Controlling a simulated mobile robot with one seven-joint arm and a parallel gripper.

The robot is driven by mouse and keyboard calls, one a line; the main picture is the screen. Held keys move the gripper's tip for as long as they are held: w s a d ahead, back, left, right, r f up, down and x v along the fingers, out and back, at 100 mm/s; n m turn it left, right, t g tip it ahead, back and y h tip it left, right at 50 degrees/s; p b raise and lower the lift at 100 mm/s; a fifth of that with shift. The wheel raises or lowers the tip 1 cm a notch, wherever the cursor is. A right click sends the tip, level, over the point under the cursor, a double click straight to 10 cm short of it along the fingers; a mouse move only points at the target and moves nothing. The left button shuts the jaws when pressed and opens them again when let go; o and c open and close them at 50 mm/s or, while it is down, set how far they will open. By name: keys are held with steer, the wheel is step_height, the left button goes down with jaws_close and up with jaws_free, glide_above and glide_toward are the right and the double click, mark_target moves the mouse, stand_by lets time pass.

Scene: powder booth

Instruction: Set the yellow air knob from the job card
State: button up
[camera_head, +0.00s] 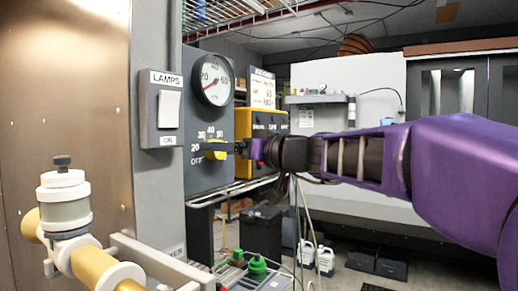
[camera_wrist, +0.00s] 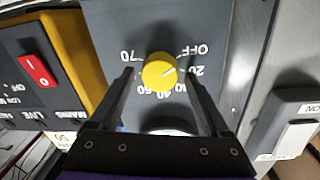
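The yellow air knob (camera_head: 215,150) is on a grey panel, with a dial marked OFF and 20 upward around it. In the wrist view the knob (camera_wrist: 158,73) sits between the fingertips of my gripper (camera_wrist: 160,76). The fingers are open, with a gap on both sides of the knob. Its white mark points to the OFF–20 side of the dial; the exact setting is unclear. In the head view my gripper (camera_head: 236,148) reaches the knob from the right. The job card (camera_head: 262,88) is above the yellow box; its small print is mostly unreadable.
A round gauge (camera_head: 213,80) is above the knob, its red needle low on the left. A LAMPS switch (camera_head: 168,110) is left of the panel. The yellow box (camera_head: 243,125) beside it carries a red switch (camera_wrist: 38,71). A white-capped fitting (camera_head: 63,200) stands at lower left.

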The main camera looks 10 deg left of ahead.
jaws_close()
